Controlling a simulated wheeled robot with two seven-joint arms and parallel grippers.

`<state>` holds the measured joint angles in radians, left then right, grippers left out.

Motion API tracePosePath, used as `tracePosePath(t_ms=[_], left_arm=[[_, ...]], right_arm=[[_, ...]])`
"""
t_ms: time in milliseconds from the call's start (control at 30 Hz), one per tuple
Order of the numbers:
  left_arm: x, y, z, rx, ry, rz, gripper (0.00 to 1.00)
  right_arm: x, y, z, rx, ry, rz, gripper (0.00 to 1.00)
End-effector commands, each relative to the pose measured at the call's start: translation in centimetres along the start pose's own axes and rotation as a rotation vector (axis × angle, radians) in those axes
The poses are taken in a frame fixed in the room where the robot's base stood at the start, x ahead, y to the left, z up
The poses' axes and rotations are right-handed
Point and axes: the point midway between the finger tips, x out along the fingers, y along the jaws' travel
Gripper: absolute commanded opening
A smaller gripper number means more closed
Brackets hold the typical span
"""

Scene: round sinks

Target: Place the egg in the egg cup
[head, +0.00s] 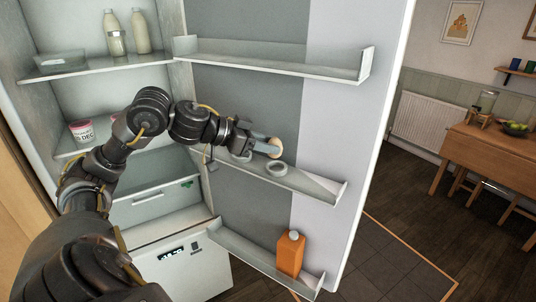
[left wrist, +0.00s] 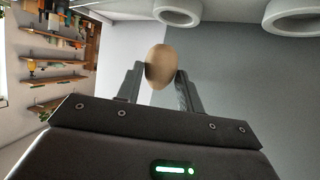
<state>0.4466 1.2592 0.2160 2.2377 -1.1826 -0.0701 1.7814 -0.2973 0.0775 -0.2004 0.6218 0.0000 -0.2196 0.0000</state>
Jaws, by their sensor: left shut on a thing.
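My left gripper (head: 262,146) reaches over the middle shelf of the open fridge door. It is shut on a brown egg (head: 273,148), which also shows between the two fingers in the left wrist view (left wrist: 159,65). A white round egg cup (head: 277,169) stands on that shelf, just below the egg in the head view. A second white cup (head: 241,157) stands to its left, partly hidden by the gripper. Two white cups show at the top of the left wrist view (left wrist: 177,11), apart from the egg. My right gripper is not in view.
The middle door shelf (head: 318,187) has a raised rim and end wall. An upper door shelf (head: 270,60) is above my arm. An orange carton (head: 290,253) stands on the lowest door shelf. Bottles (head: 115,35) and a tub (head: 82,131) stand inside the fridge.

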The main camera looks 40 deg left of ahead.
Motion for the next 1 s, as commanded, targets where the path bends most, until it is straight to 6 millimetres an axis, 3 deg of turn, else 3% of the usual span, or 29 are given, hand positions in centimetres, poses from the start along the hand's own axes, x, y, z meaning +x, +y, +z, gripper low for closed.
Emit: tracePosePath(t_ms=[267,600,1000], left_arm=[[0.9,-0.4,0.6,-0.003,0.0,0.005,0.3],[2.8,-0.8,3.7,-0.005,-0.001,0.007,0.3],[3.1,-0.8,4.2,-0.002,-0.001,0.006,0.3]], right_arm=[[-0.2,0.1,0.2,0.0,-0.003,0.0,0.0],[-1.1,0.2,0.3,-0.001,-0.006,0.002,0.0],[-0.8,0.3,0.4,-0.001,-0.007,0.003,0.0]])
